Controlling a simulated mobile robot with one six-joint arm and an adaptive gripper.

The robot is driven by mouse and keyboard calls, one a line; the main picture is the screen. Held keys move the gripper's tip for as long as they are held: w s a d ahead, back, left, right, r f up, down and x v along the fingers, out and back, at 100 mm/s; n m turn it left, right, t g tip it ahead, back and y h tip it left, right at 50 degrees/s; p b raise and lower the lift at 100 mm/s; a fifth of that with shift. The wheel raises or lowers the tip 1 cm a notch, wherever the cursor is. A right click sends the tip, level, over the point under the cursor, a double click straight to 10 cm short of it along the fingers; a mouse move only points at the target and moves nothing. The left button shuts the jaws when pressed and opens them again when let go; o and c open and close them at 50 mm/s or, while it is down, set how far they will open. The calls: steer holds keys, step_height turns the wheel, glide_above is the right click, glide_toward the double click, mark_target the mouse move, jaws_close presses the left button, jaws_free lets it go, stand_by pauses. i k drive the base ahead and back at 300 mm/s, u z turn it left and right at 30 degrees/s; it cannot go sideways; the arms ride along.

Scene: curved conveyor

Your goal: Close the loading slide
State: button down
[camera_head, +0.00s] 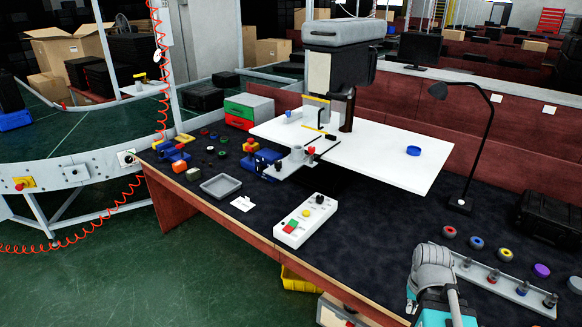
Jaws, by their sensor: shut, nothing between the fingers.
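The loading slide appears to be the grey plate (288,172) at the front left of the machine (338,75). It sticks out past the front edge of the white table top (390,165). My arm shows at the lower right, well apart from the slide. My gripper cannot be made out in this view.
A control box (304,220) with coloured buttons and an empty grey tray (221,186) stand in front of the slide. Small coloured parts lie to its left. A lamp (468,150) and a peg rack (505,283) are at the right.

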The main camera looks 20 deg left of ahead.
mark_target(293, 161)
steer(key=u, duration=0.2)
steer(key=i, duration=1.15)
steer(key=u, duration=0.85)
